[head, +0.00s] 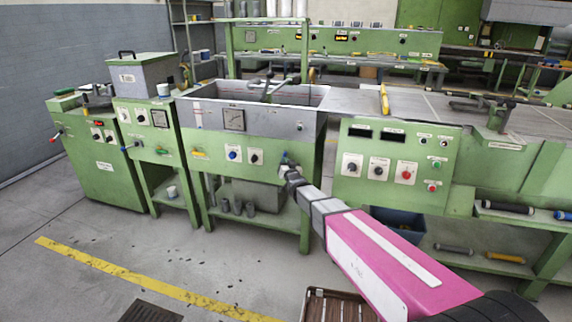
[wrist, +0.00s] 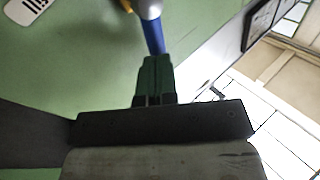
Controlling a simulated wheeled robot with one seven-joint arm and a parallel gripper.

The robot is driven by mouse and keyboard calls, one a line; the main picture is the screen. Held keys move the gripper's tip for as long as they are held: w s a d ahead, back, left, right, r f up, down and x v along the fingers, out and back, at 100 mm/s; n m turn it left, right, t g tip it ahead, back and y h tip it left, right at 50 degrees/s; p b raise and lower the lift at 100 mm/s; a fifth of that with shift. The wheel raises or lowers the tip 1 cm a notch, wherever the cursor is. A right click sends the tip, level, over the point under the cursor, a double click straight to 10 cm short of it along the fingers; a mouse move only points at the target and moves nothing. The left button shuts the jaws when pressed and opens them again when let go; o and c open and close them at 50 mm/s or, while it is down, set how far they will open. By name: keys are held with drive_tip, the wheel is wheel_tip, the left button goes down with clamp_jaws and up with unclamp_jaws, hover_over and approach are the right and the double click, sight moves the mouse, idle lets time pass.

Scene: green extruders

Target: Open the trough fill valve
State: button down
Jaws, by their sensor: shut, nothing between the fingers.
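The trough (head: 203,112) is a grey metal basin in a green frame at the middle of the head view. In the wrist view, a blue lever handle (wrist: 153,36) hangs from a silver fitting (wrist: 148,9) with a bit of yellow beside it, on a green panel. My gripper (wrist: 156,62) has its dark green fingers shut, with their tips at the lower end of the blue handle. I cannot tell whether they touch it. In the head view my gripper (head: 287,164) is at the right end of the trough's front panel and mostly hides the handle.
A blue knob (head: 234,155) and a black knob (head: 255,158) are on the panel left of my gripper. A green control box (head: 391,165) stands to the right. A brown slatted crate (head: 335,305) and a blue bin (head: 398,223) are low near my arm. Floor at left front is open.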

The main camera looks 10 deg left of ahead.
drive_tip(key=shift+a+r+n+g, duration=0.35)
drive_tip(key=shift+a+n+g, duration=0.4)
drive_tip(key=shift+n, duration=0.25)
drive_tip(key=v, duration=1.3)
drive_tip(key=s+d+f+m+g+h, duration=0.2)
drive_tip(key=d+f+g+h, duration=0.15)
drive_tip(key=d, duration=0.75)
drive_tip(key=s+d+f+m+g+h, duration=0.1)
drive_tip(key=s+d+f+g+h, duration=0.25)
drive_tip(key=d, duration=0.65)
drive_tip(key=s+d+f+m+g+h, duration=0.2)
drive_tip(key=s+d+f+g, duration=0.2)
drive_tip(key=s+d+g, duration=0.5)
drive_tip(key=s+d, duration=0.5)
drive_tip(key=d, duration=0.2)
drive_tip(key=shift+d, duration=0.35)
